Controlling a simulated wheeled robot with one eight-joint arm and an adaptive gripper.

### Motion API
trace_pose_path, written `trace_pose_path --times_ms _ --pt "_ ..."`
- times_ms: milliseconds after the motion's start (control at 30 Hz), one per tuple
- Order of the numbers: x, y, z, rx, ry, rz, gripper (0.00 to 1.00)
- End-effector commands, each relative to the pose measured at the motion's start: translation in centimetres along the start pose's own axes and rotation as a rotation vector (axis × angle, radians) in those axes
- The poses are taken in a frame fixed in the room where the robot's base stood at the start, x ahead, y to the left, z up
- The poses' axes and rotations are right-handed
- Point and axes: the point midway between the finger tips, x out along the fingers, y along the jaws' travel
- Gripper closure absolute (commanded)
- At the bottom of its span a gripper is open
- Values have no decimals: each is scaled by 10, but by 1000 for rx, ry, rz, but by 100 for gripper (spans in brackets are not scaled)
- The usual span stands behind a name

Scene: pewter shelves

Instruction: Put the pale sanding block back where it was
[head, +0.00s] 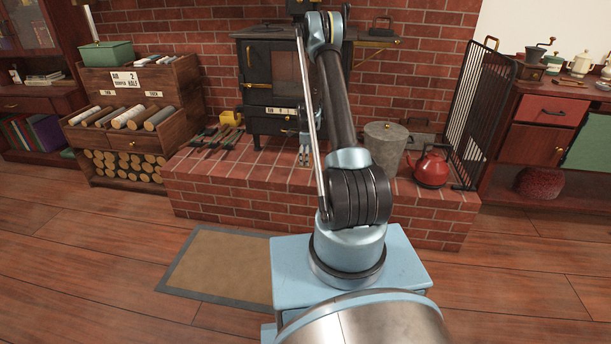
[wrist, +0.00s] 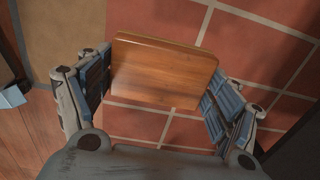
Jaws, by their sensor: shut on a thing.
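My gripper (wrist: 160,85) is shut on a smooth wooden block (wrist: 165,65), with one finger pad at each end. The block looks orange-brown rather than pale in the wrist view, so I cannot be sure it is the sanding block. In the head view my gripper (head: 305,150) points down over the brick hearth (head: 330,205), in front of the black stove (head: 268,80). The block cannot be made out there. The wrist view shows brick with pale joints below the block; its exact height is unclear.
Dark tools (head: 210,140) and a yellow thing (head: 231,117) lie left on the hearth. A lidded grey bucket (head: 385,143) and a red kettle (head: 432,168) stand right. A log cabinet (head: 130,125) is left, a black screen (head: 472,110) right. A mat (head: 222,262) lies in front.

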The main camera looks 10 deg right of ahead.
Motion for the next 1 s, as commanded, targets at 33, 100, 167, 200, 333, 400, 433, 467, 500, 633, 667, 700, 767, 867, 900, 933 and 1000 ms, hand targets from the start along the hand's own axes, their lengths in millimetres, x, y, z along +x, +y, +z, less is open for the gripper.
trace_pose_path --times_ms 33,100,167,200,333,400,433,467,500,633,667,700,767,867,900,933,1000 --pt "10 0 0 0 0 0 39" --pt "21 0 0 0 0 0 39" --pt "29 0 0 0 0 0 39" --pt "34 0 0 1 0 0 39" --pt "42 0 0 1 0 0 39" --pt "45 0 0 1 0 0 39" --pt "47 0 0 1 0 0 39" --pt "49 0 0 1 0 0 39" --pt "52 0 0 1 0 0 39" --pt "69 0 0 1 0 0 39" --pt "72 0 0 1 0 0 39" --pt "76 0 0 1 0 0 39" --pt "80 0 0 1 0 0 39" --pt "80 0 0 1 0 0 39" --pt "80 0 0 1 0 0 39" --pt "80 0 0 1 0 0 39" --pt "80 0 0 1 0 0 39"
